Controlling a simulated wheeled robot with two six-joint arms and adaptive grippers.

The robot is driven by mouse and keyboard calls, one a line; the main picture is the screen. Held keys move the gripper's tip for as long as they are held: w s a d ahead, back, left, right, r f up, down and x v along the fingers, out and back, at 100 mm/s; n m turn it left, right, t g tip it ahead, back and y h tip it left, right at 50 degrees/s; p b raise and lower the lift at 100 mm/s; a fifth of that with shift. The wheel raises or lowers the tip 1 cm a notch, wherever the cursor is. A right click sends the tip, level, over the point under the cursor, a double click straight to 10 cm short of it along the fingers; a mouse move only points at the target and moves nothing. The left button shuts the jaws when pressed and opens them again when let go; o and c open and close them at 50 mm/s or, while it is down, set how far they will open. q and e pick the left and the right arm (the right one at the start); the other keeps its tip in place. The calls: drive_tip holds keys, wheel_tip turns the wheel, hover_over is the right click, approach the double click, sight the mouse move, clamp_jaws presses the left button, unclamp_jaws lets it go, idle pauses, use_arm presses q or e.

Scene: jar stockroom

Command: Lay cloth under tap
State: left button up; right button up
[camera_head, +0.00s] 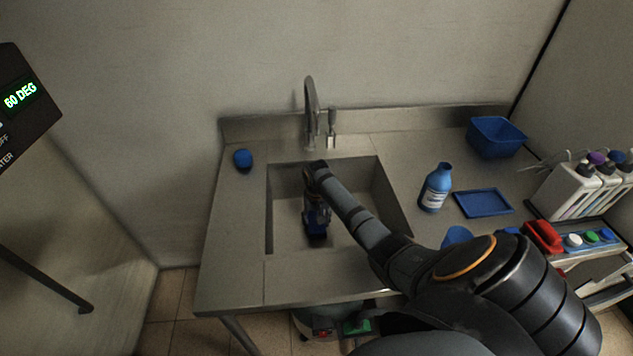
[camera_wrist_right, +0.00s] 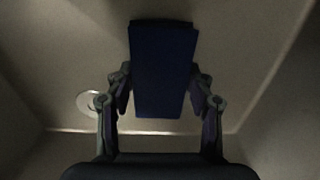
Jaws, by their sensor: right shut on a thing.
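My right gripper (camera_head: 316,217) points down inside the steel sink (camera_head: 285,240), below and in front of the tap (camera_head: 312,100). In the right wrist view the right gripper (camera_wrist_right: 160,95) has its two fingers closed on the sides of a dark blue folded piece, which looks like the cloth (camera_wrist_right: 163,65). I cannot tell whether the cloth touches the sink floor. The wrist view also shows the pale round drain (camera_wrist_right: 88,102) to the left of the fingers. My left gripper is not in view.
A blue bottle (camera_head: 435,188), a flat blue tray (camera_head: 484,203) and a blue tub (camera_head: 496,137) stand right of the sink. A small blue object (camera_head: 242,158) lies at the sink's back left. The left counter strip is otherwise clear. A display panel (camera_head: 22,97) hangs at far left.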

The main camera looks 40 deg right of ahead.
drive_tip(key=shift+f, duration=0.15)
drive_tip(key=o, duration=1.1)
drive_tip(key=shift+o, duration=0.2)
wheel_tip(320, 180, up, 8)
drive_tip(key=shift+f, duration=0.1)
